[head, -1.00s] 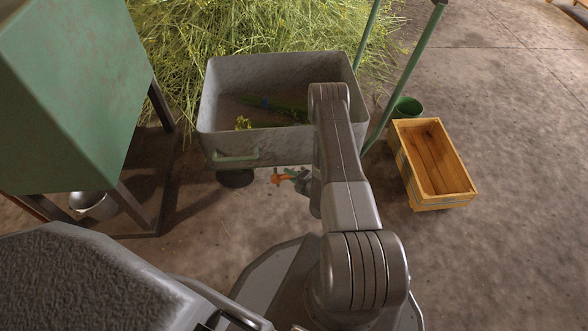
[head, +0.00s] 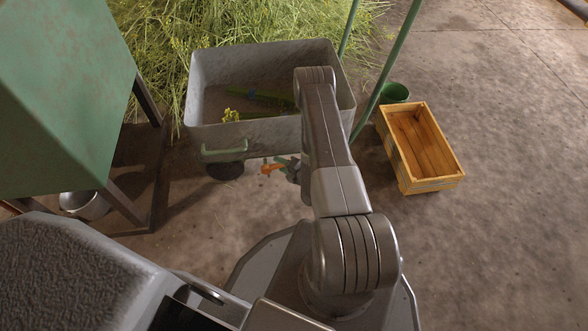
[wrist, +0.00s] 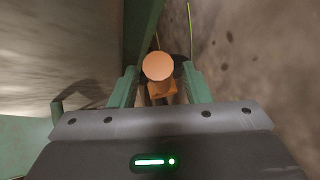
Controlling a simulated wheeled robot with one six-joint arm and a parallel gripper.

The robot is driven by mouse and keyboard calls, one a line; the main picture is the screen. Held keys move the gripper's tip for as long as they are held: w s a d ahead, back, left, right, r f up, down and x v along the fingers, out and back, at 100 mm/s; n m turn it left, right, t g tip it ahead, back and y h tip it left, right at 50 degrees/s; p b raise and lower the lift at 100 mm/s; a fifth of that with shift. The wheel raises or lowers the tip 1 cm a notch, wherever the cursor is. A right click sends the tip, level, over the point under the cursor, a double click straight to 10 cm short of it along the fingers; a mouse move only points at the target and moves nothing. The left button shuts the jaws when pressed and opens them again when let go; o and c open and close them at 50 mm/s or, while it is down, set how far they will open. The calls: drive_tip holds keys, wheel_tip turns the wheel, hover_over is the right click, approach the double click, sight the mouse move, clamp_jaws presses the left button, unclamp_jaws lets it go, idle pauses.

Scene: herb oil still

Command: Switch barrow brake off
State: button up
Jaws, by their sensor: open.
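The barrow (head: 350,75) is a grey metal tub with a green handle (head: 223,151) on its near side. An orange brake lever with a round knob shows low under the tub's near edge (head: 268,168). In the wrist view the orange knob (wrist: 158,66) faces me, between and a little beyond my green fingers. My gripper (head: 285,163) is open, just right of the lever in the head view, partly hidden by my arm. I cannot tell whether a finger touches the lever.
A green box-shaped stand (head: 60,95) is at left with a metal pail (head: 84,205) beneath. A wooden crate (head: 445,180) and green bucket (head: 395,93) stand right. Cut herbs (head: 200,25) are piled behind.

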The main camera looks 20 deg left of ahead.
drive_tip(key=p+v, duration=0.3)
drive_tip(key=v, duration=0.9)
drive_tip(key=shift+d, duration=0.4)
drive_tip(key=shift+s+r, duration=0.1)
drive_tip(key=b+x, duration=0.3)
drive_tip(key=x, duration=1.1)
drive_tip(key=shift+r+b, duration=0.1)
drive_tip(key=shift+b, duration=0.25)
drive_tip(key=shift+d, duration=0.1)
